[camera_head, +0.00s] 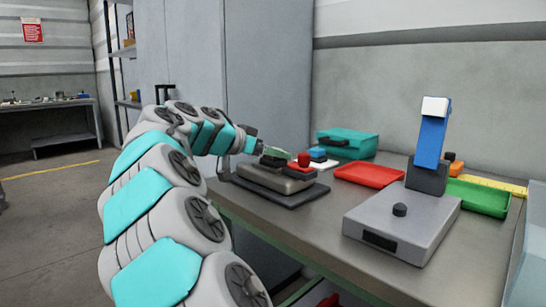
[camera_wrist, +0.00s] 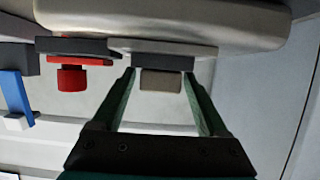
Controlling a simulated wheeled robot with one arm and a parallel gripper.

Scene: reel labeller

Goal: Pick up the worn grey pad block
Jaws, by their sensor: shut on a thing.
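The worn grey pad block (camera_wrist: 160,80) shows in the wrist view as a small grey-brown block below a dark grey piece (camera_wrist: 150,61) on the labeller. My gripper (camera_wrist: 158,74) has its green fingers on either side of the block and is shut on it. The block is still at the labeller; I cannot tell whether it touches the dark piece. In the head view my gripper (camera_head: 272,153) is at the top of the labeller (camera_head: 275,179), left of its red knob (camera_head: 303,159). My gripper hides the block there.
A red tray (camera_head: 369,173), a teal box (camera_head: 347,143) and a green tray (camera_head: 478,197) are on the bench (camera_head: 310,220). A grey device (camera_head: 402,222) with a blue upright (camera_head: 432,138) stands on the right. The front middle of the bench is clear.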

